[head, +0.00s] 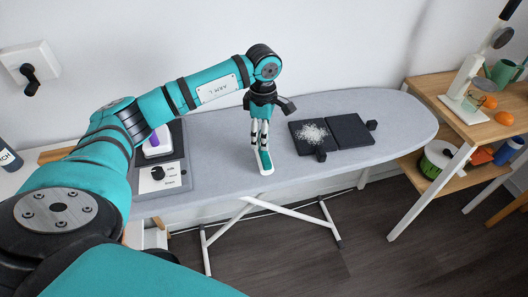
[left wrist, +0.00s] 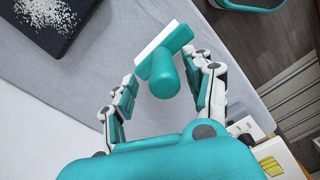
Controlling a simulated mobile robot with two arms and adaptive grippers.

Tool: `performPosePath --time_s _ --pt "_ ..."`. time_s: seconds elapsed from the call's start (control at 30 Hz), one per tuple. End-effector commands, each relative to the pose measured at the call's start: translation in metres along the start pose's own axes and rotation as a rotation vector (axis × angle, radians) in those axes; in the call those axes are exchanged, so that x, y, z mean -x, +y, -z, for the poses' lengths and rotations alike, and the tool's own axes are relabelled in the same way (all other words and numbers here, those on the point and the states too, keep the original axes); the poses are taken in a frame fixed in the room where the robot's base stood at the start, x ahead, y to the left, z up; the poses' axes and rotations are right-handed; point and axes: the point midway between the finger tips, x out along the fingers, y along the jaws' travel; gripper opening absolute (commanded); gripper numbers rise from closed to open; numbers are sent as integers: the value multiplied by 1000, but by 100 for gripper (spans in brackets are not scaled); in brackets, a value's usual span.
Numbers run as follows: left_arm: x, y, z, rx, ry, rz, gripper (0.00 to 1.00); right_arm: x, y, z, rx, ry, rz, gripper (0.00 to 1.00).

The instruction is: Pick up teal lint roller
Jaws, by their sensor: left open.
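The teal lint roller (head: 267,164) with a white head lies on the grey ironing board (head: 225,140). My left gripper (head: 261,140) points down right above it. In the left wrist view the lint roller (left wrist: 165,62) shows its rounded teal handle towards me and its white-edged head beyond. The open fingers of my left gripper (left wrist: 165,85) stand on either side of the handle, with gaps visible on both sides. In the head view the fingers partly cover the roller. My right gripper is not in view.
A dark panel with a white plate (head: 160,178) is at the left. A wooden shelf table (head: 455,120) stands at the far right.

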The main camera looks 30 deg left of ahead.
Motion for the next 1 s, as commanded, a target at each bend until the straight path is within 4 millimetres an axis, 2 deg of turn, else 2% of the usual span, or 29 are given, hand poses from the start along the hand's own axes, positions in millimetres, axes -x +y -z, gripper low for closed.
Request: performPosePath --time_s 0.13,0.3,0.57,0.9,0.97,1.0 --pt "-20 -7 -4 -2 1 7 53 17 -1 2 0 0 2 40" --pt "-40 -5 -4 0 0 3 53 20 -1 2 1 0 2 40" --pt "-44 -5 -4 -1 0 2 53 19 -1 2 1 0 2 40" --pt "-43 -5 -4 0 0 1 8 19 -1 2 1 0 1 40" --pt "-43 -5 -4 0 0 1 0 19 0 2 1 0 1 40" --pt "-43 -5 -4 0 0 1 0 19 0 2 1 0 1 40"
